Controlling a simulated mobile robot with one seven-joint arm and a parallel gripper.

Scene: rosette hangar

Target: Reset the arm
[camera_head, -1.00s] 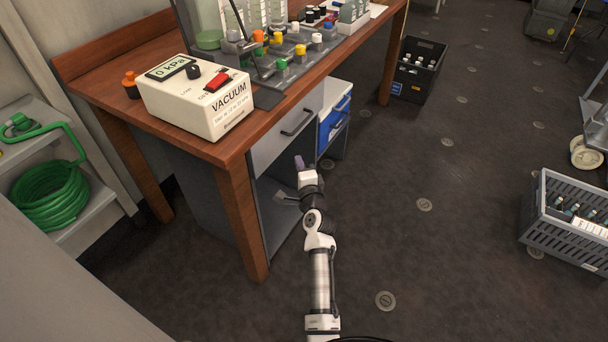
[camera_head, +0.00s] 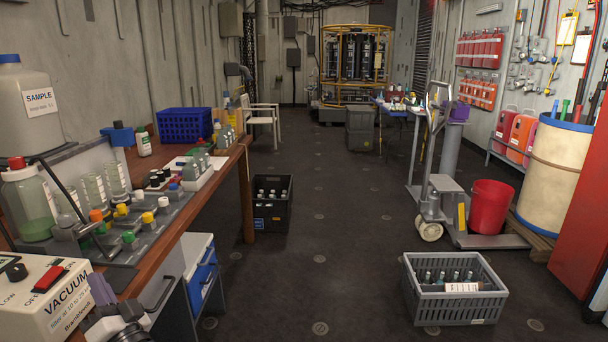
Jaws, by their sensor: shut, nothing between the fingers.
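My gripper (camera_head: 102,289) is at the bottom left of the head view, with its greyish-purple fingers pointing up. The fingers are together and hold nothing. The white and dark wrist of my arm shows just below, cut off by the bottom edge. The gripper appears in front of the wooden bench (camera_head: 150,262), just right of the white vacuum box (camera_head: 45,305). I cannot tell the exact gap between them. The rest of my arm is out of view.
The bench carries a valve rack (camera_head: 130,240), bottles and a blue basket (camera_head: 184,125). A black crate (camera_head: 272,222) and a grey crate (camera_head: 455,305) stand on the floor. A trolley (camera_head: 430,205) and red bucket (camera_head: 489,206) are at right. The middle floor is clear.

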